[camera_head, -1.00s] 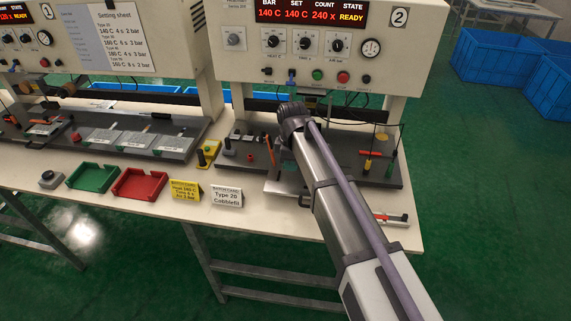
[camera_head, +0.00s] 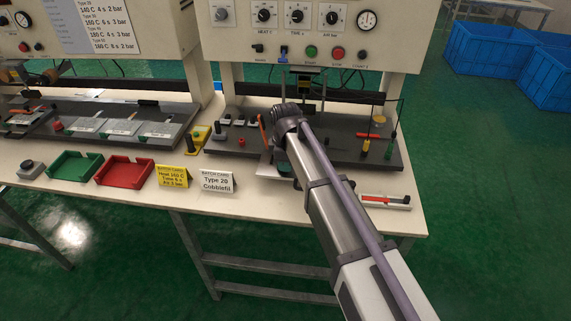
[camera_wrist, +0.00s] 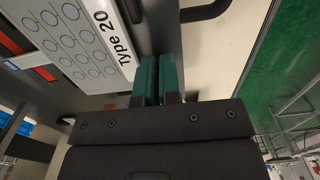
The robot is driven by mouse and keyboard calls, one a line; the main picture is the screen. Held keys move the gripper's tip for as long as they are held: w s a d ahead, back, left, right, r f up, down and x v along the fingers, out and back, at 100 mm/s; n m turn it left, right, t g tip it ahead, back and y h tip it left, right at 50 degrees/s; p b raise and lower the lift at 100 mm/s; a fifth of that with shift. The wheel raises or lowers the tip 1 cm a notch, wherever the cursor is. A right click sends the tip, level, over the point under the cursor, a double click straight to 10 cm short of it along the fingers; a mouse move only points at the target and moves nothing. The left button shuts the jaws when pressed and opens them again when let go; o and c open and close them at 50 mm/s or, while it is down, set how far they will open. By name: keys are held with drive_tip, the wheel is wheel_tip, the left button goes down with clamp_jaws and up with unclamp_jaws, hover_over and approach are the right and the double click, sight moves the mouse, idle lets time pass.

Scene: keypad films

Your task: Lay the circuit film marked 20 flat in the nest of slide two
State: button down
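In the wrist view, a light grey plate-like film (camera_wrist: 75,40) has rows of circles and a white "Type 20" strip. It lies left of my fingers, beside a grey surface; I cannot tell if it rests in a nest. My gripper (camera_wrist: 158,75) shows two teal fingers side by side with only a thin line between them and nothing visible held. In the head view, my arm hides the fingertips, over the dark base of press two (camera_head: 330,140). The slide two nest is mostly hidden behind my wrist.
A white "Type 20 Cobblefil" card (camera_head: 216,181), a yellow card (camera_head: 173,176), a red tray (camera_head: 124,170) and a green tray (camera_head: 75,166) line the bench front. A small white holder with a red item (camera_head: 385,201) is at the right. Posts and tools stand on the base.

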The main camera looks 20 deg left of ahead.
drive_tip(key=shift+f+b, duration=0.35)
drive_tip(key=shift+b, duration=0.05)
idle(0.4)
drive_tip(key=c, duration=1.2)
unclamp_jaws()
drive_tip(key=shift+c, duration=0.2)
wheel_tip(320, 180, up, 11)
drive_tip(key=p, duration=1.1)
drive_tip(key=shift+f, duration=0.1)
